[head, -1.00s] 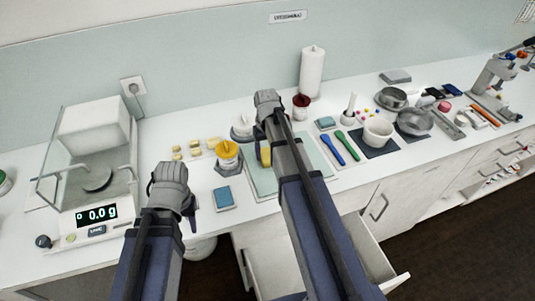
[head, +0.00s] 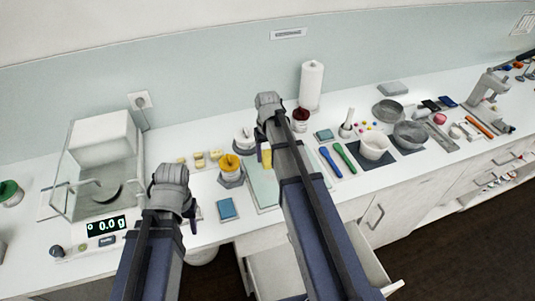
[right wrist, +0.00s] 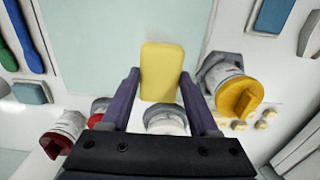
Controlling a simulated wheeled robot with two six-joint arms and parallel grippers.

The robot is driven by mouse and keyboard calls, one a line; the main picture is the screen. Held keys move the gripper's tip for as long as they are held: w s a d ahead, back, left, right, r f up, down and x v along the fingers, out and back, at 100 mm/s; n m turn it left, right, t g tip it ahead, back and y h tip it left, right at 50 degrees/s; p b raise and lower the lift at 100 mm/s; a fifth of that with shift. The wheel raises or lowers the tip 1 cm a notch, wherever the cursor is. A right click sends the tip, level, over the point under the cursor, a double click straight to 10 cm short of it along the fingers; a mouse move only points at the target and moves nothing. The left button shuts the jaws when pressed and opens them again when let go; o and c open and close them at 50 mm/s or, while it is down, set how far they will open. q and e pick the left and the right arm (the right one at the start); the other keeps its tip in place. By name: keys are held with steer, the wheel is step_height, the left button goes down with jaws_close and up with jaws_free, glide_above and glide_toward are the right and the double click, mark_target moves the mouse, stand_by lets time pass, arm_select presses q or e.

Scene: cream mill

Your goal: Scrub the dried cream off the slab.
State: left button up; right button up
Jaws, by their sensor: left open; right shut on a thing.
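The slab (head: 262,187) is a pale green sheet on the counter, partly hidden behind my right arm in the head view. It also shows in the right wrist view (right wrist: 105,45). My right gripper (right wrist: 160,82) is shut on a yellow sponge (right wrist: 162,60). The sponge shows beside my right arm in the head view (head: 266,156), near the slab's back part; I cannot tell whether it touches. No dried cream stands out clearly on the visible slab. My left gripper (head: 190,218) is open and empty, over the counter left of the slab.
A yellow-lidded jar (head: 230,168) and a blue pad (head: 227,209) stand left of the slab. Blue (head: 330,161) and green (head: 345,157) spatulas and a white mortar (head: 374,147) lie to its right. A balance (head: 105,226) stands at far left. A drawer (head: 372,262) hangs open below.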

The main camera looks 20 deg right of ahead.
steer(key=shift+f, duration=0.1)
step_height(320, 180, up, 3)
steer(key=p, duration=0.3)
stand_by(0.6)
